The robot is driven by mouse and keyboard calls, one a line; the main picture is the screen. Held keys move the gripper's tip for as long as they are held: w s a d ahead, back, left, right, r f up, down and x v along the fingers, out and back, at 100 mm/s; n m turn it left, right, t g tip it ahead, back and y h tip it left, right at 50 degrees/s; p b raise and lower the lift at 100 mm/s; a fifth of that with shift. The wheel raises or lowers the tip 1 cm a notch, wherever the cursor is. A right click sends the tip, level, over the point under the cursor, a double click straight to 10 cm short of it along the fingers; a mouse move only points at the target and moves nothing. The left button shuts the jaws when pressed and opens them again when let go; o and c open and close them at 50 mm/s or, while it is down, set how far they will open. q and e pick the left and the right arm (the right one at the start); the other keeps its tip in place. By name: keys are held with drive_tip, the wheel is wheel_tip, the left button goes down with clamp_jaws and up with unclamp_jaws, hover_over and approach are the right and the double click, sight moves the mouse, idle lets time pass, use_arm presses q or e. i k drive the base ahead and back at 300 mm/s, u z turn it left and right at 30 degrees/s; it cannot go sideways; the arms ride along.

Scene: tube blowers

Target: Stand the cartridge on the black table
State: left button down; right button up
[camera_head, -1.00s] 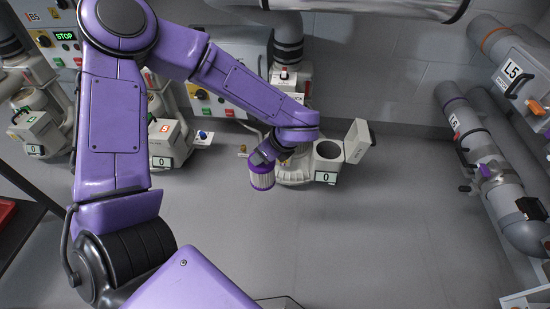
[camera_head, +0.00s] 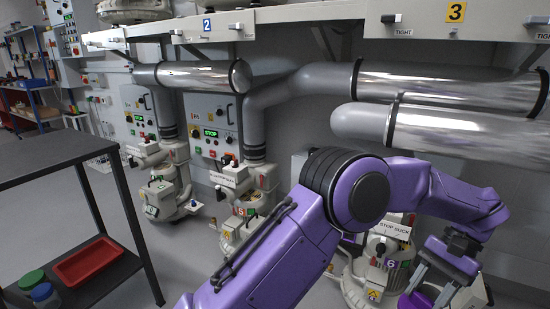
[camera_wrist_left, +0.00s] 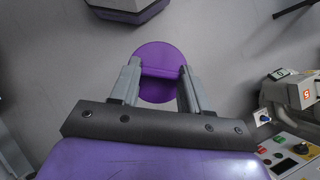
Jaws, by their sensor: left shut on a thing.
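The cartridge (camera_wrist_left: 160,57) has a purple round end and sits between the two fingers of my left gripper (camera_wrist_left: 160,88) in the left wrist view. In the head view, my left gripper (camera_head: 432,285) is low at the right, shut on the cartridge, whose purple part (camera_head: 414,301) shows at the bottom edge. The rest of the cartridge is hidden or cut off. The black table (camera_head: 45,154) stands at the far left, far from the gripper, and its visible top is bare. My right gripper is not in view.
The table's lower shelf holds a red tray (camera_head: 88,262), a green-lidded jar (camera_head: 31,279) and a blue-lidded jar (camera_head: 42,292). Several blower units stand along the wall under big pipes (camera_head: 440,88). Grey floor (camera_head: 190,265) is clear between the table and the blowers.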

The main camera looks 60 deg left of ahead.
sight(32, 154)
drive_tip(key=k, duration=0.3)
drive_tip(key=u, duration=1.85)
drive_tip(key=i, duration=0.7)
drive_tip(key=u, duration=1.05)
